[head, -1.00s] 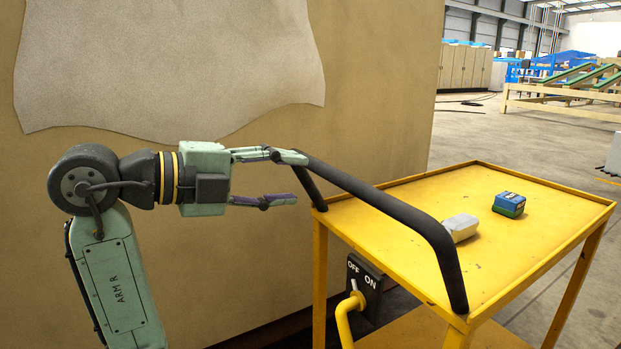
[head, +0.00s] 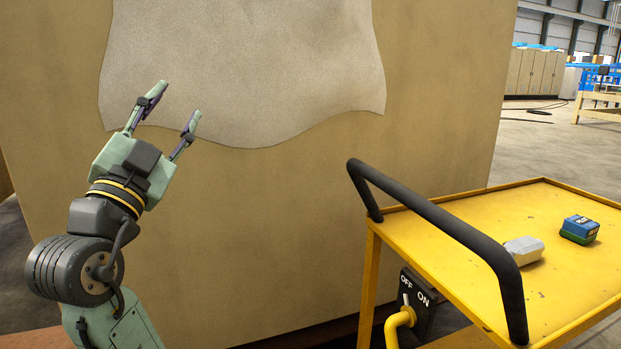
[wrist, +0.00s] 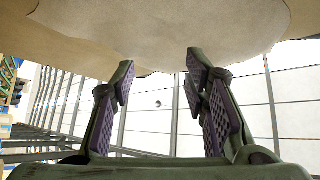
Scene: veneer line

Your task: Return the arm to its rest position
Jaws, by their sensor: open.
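My gripper (head: 174,109) is at the left of the head view, raised and pointing up and to the right. Its two fingers are apart with nothing between them. In the wrist view my gripper (wrist: 161,90) also shows open and empty, with purple pads on both fingers. Behind it in the head view is a large tan panel (head: 430,90) with a pale, wavy-edged sheet (head: 250,70) on its face. I cannot tell how near the fingertips are to the sheet.
A yellow cart (head: 470,208) with a black handle (head: 440,225) stands at the right. A grey block (head: 523,250) and a blue-and-green block (head: 579,229) lie on its top. An OFF/ON switch box (head: 416,300) with a yellow lever is below the handle. Open floor (head: 540,150) lies behind the cart.

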